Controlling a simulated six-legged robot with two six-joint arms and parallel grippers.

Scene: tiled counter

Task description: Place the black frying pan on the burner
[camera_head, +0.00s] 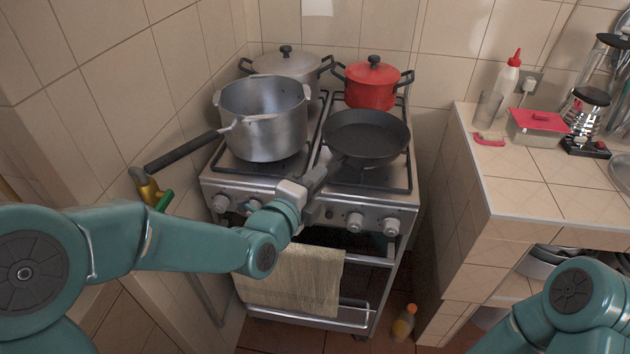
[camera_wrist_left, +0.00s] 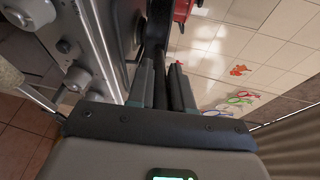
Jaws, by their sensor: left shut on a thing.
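The black frying pan (camera_head: 366,137) is over the right side of the stove (camera_head: 285,196), level, above the front right grate. I cannot tell whether its base touches the grate. My left gripper (camera_head: 318,176) is at the pan's near left side, shut on its handle. In the left wrist view the fingers (camera_wrist_left: 160,88) close around the dark handle (camera_wrist_left: 155,32), which runs upward out of the picture. My right gripper is out of view; only part of that arm shows at the bottom right.
A large grey pot (camera_head: 262,120) with a long black handle stands front left. A lidded grey pot (camera_head: 287,64) and a red pot (camera_head: 372,84) stand behind; the red one is close to the pan. A tiled counter (camera_head: 530,185) is at right. A towel (camera_head: 290,280) hangs on the oven.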

